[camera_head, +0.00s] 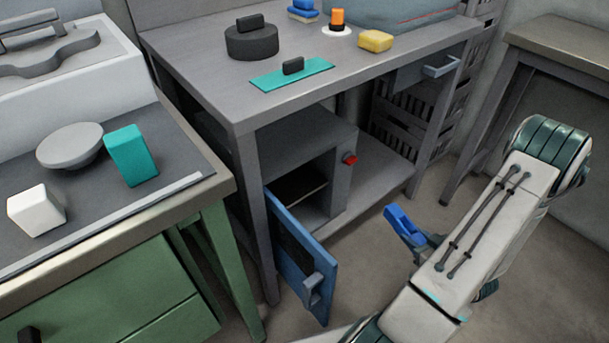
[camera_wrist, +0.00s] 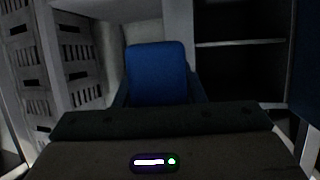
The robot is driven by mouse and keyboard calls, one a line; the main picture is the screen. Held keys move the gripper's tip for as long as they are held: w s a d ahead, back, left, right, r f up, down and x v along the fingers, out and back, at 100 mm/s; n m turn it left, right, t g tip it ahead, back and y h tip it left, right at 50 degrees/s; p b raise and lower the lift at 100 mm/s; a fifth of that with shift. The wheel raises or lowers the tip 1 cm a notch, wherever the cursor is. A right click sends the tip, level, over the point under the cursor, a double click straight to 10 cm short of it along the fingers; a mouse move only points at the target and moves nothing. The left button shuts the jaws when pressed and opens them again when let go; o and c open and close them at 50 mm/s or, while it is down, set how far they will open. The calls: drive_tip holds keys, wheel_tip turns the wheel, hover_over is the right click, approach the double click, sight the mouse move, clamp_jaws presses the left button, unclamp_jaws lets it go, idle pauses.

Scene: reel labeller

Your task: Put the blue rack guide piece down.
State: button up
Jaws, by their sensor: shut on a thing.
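The blue rack guide piece (camera_head: 403,224) is in my gripper (camera_head: 412,243), in front of the grey workbench and below its top. In the wrist view the piece (camera_wrist: 158,75) stands up as a plain blue block between the dark fingers of my gripper (camera_wrist: 158,98). My gripper is shut on it. The piece's lower part is hidden by the gripper body. Nothing is seen touching the piece from below.
The workbench top (camera_head: 205,75) holds a dark round weight (camera_head: 252,42), a teal plate (camera_head: 268,80), a yellow block (camera_head: 375,41) and a blue piece (camera_head: 303,8). Below, a cabinet's blue door (camera_head: 300,255) hangs open. A green-framed table (camera_head: 110,232) stands left.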

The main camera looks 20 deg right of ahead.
drive_tip(key=w+a+r+n+y, duration=0.1)
drive_tip(key=w+a, duration=0.8)
drive_tip(key=n+y+p, duration=0.2)
approach(287, 186)
drive_tip(key=shift+g, duration=0.4)
drive_tip(key=w+a+r+b, duration=0.1)
drive_tip(key=w, duration=0.1)
drive_tip(key=w+a+r+b, duration=0.1)
drive_tip(key=w, duration=0.2)
drive_tip(key=w+a+r+b, duration=0.1)
drive_tip(key=w+r, duration=0.1)
drive_tip(key=w, duration=0.1)
drive_tip(key=shift+a+r+b, duration=0.1)
drive_tip(key=shift+b, duration=0.2)
drive_tip(key=f+b, duration=0.1)
drive_tip(key=w+f, duration=0.1)
drive_tip(key=f, duration=0.1)
drive_tip(key=shift+a+b, duration=0.2)
drive_tip(key=shift+b, duration=0.2)
drive_tip(key=shift+f, duration=0.2)
drive_tip(key=shift+f, duration=0.2)
drive_tip(key=o, duration=1.2)
drive_tip(key=shift+s, duration=0.1)
